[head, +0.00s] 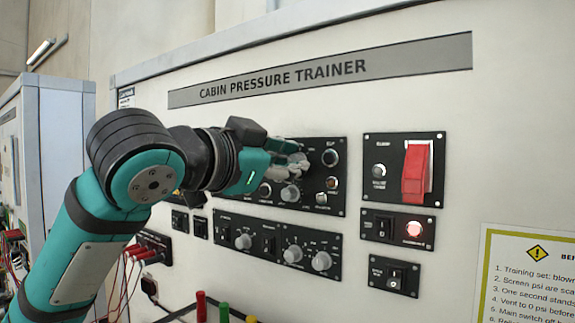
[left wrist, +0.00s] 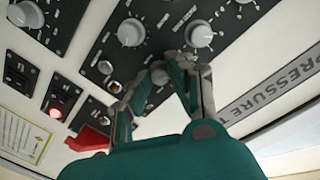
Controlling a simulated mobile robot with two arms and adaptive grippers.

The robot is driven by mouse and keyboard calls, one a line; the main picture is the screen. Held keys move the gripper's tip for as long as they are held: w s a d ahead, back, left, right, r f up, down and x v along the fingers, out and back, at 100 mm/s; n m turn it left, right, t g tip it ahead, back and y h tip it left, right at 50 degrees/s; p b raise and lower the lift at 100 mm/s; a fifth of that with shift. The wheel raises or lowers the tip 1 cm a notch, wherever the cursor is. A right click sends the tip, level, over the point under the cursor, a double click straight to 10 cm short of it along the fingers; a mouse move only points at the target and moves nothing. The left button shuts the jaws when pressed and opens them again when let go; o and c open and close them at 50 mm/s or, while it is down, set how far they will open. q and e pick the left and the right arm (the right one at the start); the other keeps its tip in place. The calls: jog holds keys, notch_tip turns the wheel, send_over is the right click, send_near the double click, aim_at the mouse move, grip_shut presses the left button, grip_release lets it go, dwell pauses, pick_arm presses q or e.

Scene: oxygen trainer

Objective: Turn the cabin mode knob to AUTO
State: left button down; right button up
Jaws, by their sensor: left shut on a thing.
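My left gripper (head: 298,162) reaches in from the left to the upper black panel (head: 340,210) of the cabin pressure trainer. In the left wrist view its two fingertips (left wrist: 160,78) close around a grey knob (left wrist: 157,72) on that panel. The gripper is shut on this knob. In the head view the fingers cover the knob, and I cannot read its label or setting in either view. A larger light grey knob (head: 290,193) sits just below the fingers; it also shows in the left wrist view (left wrist: 131,32). My right gripper is not in view.
A red switch guard (head: 415,172) is right of the panel, above a lit red indicator (head: 415,229). Red-plugged cables (head: 140,254) hang at the lower left. A yellow-edged notice (head: 530,275) is at the lower right.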

pick_arm(q)
jog(key=shift+r+n, duration=0.1)
jog(key=shift+n, duration=0.3)
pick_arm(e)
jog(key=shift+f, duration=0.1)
pick_arm(q)
jog(key=c, duration=1.2)
grip_release()
jog(key=shift+c, duration=0.2)
jog(key=shift+o, duration=0.2)
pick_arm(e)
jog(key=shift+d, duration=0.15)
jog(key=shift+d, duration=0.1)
pick_arm(q)
jog(key=shift+a, duration=0.1)
jog(key=v, duration=1.1)
jog(key=shift+s+a, duration=0.25)
jog(key=shift+s, duration=0.05)
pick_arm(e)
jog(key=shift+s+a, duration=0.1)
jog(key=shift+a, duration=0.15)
